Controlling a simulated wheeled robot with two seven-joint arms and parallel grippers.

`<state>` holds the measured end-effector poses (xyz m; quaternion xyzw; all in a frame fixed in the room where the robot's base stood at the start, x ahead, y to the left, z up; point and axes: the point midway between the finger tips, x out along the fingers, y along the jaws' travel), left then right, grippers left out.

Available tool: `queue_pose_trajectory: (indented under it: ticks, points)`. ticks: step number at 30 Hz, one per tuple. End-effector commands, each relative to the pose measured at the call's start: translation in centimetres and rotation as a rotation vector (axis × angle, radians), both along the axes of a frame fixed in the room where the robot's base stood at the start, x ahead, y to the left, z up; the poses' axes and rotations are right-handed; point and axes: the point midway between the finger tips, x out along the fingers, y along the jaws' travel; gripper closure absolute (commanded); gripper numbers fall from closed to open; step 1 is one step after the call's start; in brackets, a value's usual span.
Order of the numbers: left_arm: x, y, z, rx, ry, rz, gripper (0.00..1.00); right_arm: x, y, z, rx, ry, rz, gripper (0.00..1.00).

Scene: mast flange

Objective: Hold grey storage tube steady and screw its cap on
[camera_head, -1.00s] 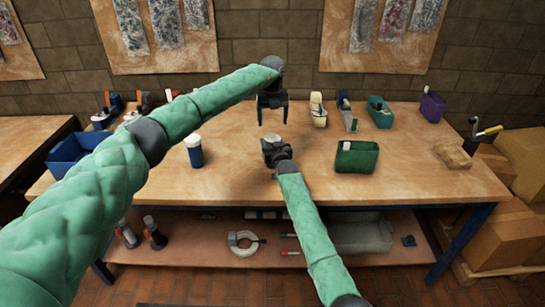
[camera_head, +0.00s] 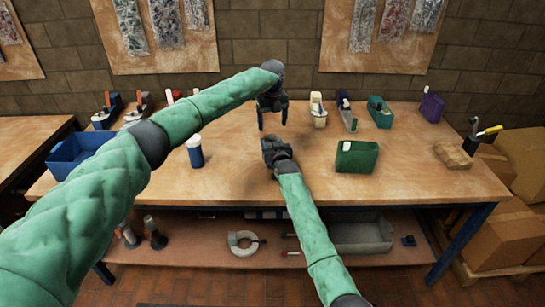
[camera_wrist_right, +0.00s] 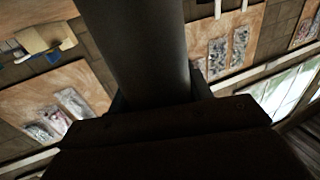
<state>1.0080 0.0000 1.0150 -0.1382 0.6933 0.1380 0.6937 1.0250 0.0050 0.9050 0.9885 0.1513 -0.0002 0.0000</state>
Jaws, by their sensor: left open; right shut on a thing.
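In the right wrist view a dark grey cylinder, the storage tube (camera_wrist_right: 145,45), rises out of my right gripper (camera_wrist_right: 152,100), which is shut on it. In the head view my right gripper (camera_head: 275,145) is above the middle of the workbench; the tube is hard to make out there. My left gripper (camera_head: 272,122) is open, fingers pointing down, just above and behind the right one. I see nothing clearly between its fingers. I cannot make out the cap in either view.
On the workbench (camera_head: 230,185) a blue container with a white lid (camera_head: 195,151) stands to the left, near a blue bin (camera_head: 75,155). The bench front is clear.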

Motion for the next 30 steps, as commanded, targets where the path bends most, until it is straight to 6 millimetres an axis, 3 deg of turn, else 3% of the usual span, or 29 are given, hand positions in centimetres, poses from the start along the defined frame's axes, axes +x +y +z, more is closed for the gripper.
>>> queue_pose_trajectory:
  ticks: [13,25,30]
  points:
    - [-0.1,0.0,-5.9,0.001,0.004,0.001,0.24,0.0,0.0,-0.1,0.0,0.001,0.0,1.0]
    - [0.0,0.0,-6.7,0.0,0.001,0.0,0.24,0.0,0.0,-0.1,0.0,0.001,0.0,1.0]
    - [0.0,0.0,-6.7,0.0,0.001,0.0,0.57,0.0,0.0,-0.1,0.0,0.001,0.0,1.0]
